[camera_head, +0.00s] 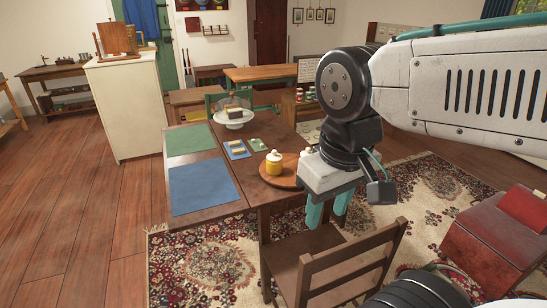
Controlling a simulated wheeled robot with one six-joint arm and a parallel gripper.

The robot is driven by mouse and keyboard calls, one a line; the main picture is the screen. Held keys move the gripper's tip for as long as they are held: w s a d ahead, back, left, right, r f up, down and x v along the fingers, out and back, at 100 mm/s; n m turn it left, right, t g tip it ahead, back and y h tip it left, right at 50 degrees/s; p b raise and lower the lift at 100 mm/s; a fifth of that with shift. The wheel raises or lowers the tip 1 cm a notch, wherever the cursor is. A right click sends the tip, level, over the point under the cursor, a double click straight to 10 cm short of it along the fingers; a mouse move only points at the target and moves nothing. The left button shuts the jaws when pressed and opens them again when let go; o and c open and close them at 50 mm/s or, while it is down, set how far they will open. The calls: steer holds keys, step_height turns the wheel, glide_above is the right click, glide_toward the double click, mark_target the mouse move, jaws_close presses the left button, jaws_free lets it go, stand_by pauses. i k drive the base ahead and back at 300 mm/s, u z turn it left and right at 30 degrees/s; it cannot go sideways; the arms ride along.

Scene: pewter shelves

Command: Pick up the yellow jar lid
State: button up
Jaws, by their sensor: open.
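A small yellow jar (274,168) stands upright on a round wooden board (274,183) near the right end of the table. Its lid (274,155) sits on top and looks pale yellow with a small knob. My gripper (328,209) hangs to the right of the jar in the picture, with its two teal fingers pointing down. The fingers are apart with nothing between them. It is not touching the jar. My gripper's body hides the right part of the board and part of a pale object (307,151) there.
The dark wooden table (205,207) also holds blue (202,187) and green (190,140) mats, small trays with yellow pieces (237,149), and a glass-domed cake stand (234,116). A wooden chair (345,262) stands in front. A cream cabinet (127,110) stands behind left. Floor at left is clear.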

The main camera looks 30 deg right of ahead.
mark_target(274, 156)
steer(key=z, duration=0.5)
steer(key=k, duration=0.65)
steer(key=z, duration=0.8)
steer(key=i, duration=0.7)
steer(key=u, duration=0.45)
steer(key=i, duration=0.6)
steer(key=u, duration=0.6)
